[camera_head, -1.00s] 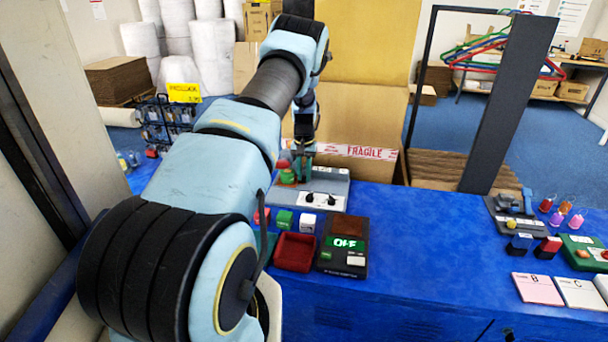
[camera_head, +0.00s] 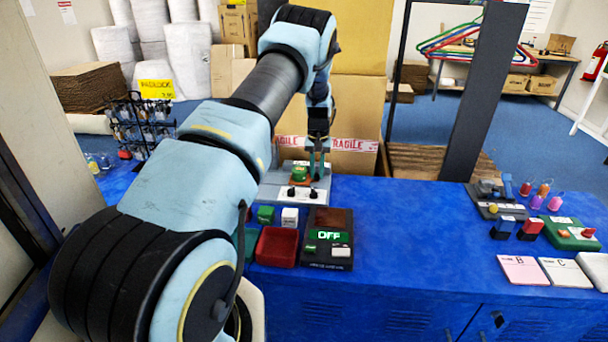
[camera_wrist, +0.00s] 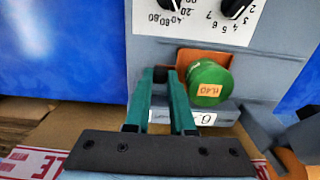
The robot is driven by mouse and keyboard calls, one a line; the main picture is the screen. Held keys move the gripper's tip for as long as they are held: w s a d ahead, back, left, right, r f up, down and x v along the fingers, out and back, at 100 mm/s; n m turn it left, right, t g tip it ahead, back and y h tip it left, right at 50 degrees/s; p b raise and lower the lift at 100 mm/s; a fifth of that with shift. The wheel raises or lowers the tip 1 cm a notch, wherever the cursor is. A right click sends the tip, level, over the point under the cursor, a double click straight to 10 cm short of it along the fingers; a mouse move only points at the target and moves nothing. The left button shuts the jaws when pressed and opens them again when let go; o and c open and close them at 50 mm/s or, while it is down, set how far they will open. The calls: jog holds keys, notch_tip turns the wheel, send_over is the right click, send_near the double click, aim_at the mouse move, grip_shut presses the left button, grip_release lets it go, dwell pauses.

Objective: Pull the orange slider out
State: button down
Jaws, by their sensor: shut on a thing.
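A grey device (camera_head: 262,190) with two black dials stands at the back of the blue counter. It also shows in the wrist view (camera_wrist: 145,48). A green round knob (camera_wrist: 208,84) with an orange label sits over an orange piece (camera_wrist: 203,55); the knob hides much of that piece. My gripper (camera_wrist: 162,76) is at the device's edge, left of the knob in the wrist view. Its teal fingers are shut on a small dark piece, mostly hidden; I cannot tell whether it joins the orange piece. In the head view my gripper (camera_head: 317,170) is right of the knob.
A red tray (camera_head: 277,262) and a black box reading OFF (camera_head: 328,256) stand in front of the device. An open carton (camera_head: 355,160) is behind it. The counter (camera_head: 415,225) is clear to the right, before a grey clamp device (camera_head: 497,208) and a pink card (camera_head: 527,270).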

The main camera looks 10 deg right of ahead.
jog(key=shift+d, duration=0.3)
jog(key=c, duration=1)
grip_release()
jog(key=shift+c, duration=0.2)
jog(key=shift+r, duration=0.1)
jog(key=shift+r, duration=0.2)
notch_tip(320, 180, up, 10)
jog(key=b, duration=0.2)
jog(key=shift+r+b, duration=0.15)
jog(key=shift+b, duration=0.2)
